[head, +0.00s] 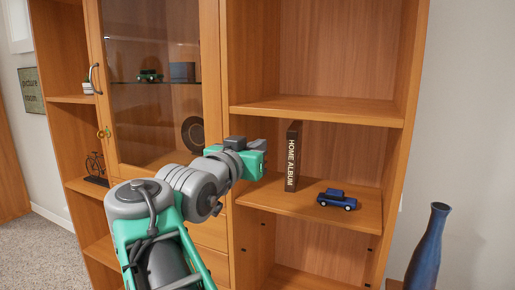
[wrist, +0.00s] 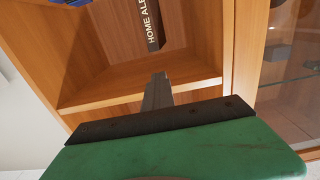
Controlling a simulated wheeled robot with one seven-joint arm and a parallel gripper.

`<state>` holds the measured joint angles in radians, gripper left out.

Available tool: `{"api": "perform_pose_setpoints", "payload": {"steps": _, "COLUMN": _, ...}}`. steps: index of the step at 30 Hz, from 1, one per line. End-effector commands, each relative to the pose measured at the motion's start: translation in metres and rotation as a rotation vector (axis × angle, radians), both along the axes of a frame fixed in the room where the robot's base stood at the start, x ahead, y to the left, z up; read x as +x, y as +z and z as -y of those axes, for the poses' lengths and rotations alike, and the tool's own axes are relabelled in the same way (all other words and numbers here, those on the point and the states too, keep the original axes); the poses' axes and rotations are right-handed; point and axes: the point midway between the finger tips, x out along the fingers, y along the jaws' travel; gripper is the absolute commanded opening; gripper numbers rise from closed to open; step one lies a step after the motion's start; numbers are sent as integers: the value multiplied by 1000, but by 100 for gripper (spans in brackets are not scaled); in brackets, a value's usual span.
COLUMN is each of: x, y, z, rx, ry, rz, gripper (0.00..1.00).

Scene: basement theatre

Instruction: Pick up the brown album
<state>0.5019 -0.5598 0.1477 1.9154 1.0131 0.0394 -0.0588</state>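The brown album (head: 293,156), with "HOME ALBUM" in pale letters on its dark spine, stands upright on the middle shelf of the open right-hand bay. In the wrist view the album (wrist: 148,22) shows at the top, cut off by the frame edge. My gripper (head: 262,152) is left of the album in the head view, in front of the bay's left side. In the wrist view a grey finger part of my gripper (wrist: 158,90) points toward the album, with a visible gap between them. Whether the fingers are apart or together cannot be made out.
A blue toy car (head: 337,199) stands on the same shelf (head: 310,204), right of the album. The shelf above (head: 320,110) is empty. A glass door (head: 160,90) closes the bay to the left. A tall blue vase (head: 427,250) stands at the lower right.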

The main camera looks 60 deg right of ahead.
Motion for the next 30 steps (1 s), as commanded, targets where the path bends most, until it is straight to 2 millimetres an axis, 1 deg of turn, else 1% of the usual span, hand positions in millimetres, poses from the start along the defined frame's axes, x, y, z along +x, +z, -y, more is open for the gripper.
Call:
{"api": "perform_pose_setpoints", "payload": {"steps": 4, "x": 0, "y": 1, "z": 0, "rx": -2, "ry": 1, "rz": 1, "gripper": 0}}
{"api": "perform_pose_setpoints", "payload": {"steps": 5, "x": 0, "y": 1, "z": 0, "rx": -2, "ry": 1, "rz": 1, "gripper": 2}}
{"api": "perform_pose_setpoints", "payload": {"steps": 30, "x": 1, "y": 2, "z": 0, "rx": -3, "ry": 4, "rz": 2, "gripper": 71}}
